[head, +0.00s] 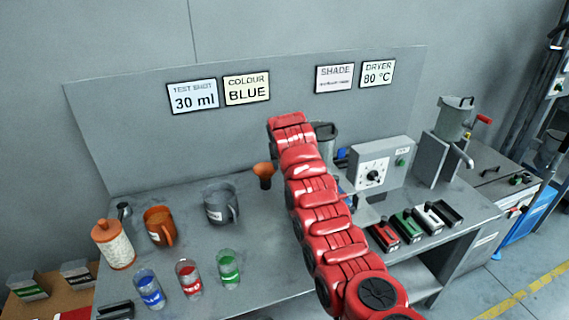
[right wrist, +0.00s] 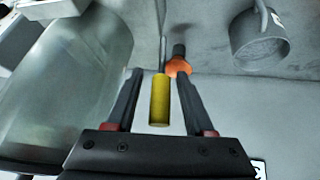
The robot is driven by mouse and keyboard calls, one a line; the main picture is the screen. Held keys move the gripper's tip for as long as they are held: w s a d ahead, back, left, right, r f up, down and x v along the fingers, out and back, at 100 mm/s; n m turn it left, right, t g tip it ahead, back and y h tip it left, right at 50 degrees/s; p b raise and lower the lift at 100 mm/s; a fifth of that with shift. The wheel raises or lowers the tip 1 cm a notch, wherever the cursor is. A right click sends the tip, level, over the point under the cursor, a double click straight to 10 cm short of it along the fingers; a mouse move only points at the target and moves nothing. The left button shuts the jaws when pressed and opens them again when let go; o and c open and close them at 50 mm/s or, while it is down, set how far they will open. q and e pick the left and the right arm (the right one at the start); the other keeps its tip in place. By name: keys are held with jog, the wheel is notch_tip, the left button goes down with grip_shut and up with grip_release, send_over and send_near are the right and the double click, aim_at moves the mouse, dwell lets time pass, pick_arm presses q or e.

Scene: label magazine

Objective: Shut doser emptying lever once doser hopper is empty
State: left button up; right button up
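A yellow lever handle (right wrist: 160,102) on a thin rod stands between the fingers of my right gripper (right wrist: 160,78) in the right wrist view. The fingers are spread, with gaps on both sides of the handle. A large grey metal cylinder (right wrist: 75,80), possibly the doser hopper, fills the left of that view. Its inside is not visible. In the head view my red right arm hides the lever and my right gripper. A grey metal vessel (head: 325,133) shows partly behind the arm. My left gripper is not in view.
An orange funnel (head: 264,174) and grey jug (head: 217,207) stand left of my arm. An orange jug (head: 158,225) and several labelled cups are farther left. A dial box (head: 380,165) and a vessel with red handle (head: 453,120) stand right.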

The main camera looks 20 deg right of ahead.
jog(key=v, duration=1.7)
jog(key=shift+r, duration=0.2)
jog(key=shift+s+a, duration=0.1)
jog(key=shift+s, duration=0.05)
